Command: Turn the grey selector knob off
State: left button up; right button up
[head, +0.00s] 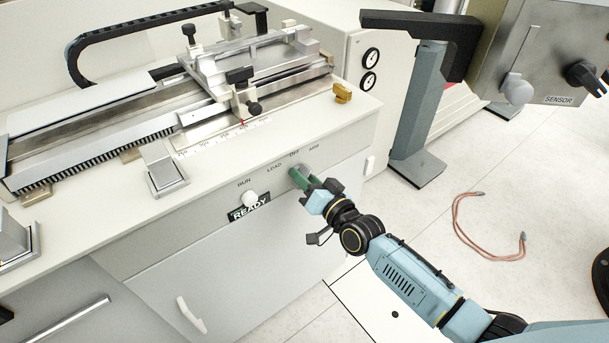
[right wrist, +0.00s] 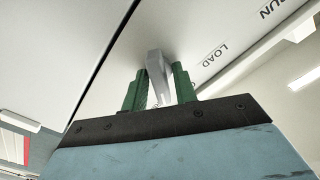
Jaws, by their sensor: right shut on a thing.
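The grey selector knob (right wrist: 157,75) sits on the pale front panel of the bench. In the right wrist view its lever stands between the two green fingers of my right gripper (right wrist: 158,90), which is shut on it. In the head view my right gripper (head: 304,178) reaches the panel just below the OFF label (head: 294,154) and mostly hides the knob. The LOAD label (head: 274,168) and RUN label (head: 244,183) lie to its left, and the ARM label (head: 313,147) to its right. I cannot tell which label the knob points at. My left gripper is not in view.
A white round button (head: 249,198) and a READY plate (head: 250,212) are left of the knob. The metal rail machine (head: 230,85) stands on the benchtop above. A grey post (head: 418,105) stands to the right. A copper-coloured cable (head: 458,225) lies on the floor.

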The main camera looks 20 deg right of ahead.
jog(key=shift+n+p, duration=0.35)
jog(key=shift+n, duration=0.45)
jog(key=shift+n+p, duration=0.55)
jog(key=shift+n, duration=1.35)
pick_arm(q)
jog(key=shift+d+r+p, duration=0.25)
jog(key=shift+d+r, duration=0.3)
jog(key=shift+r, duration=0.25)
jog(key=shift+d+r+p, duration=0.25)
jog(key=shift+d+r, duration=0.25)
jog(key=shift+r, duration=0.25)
pick_arm(e)
jog(key=shift+n, duration=0.8)
jog(key=o, duration=0.7)
jog(key=shift+s, duration=0.1)
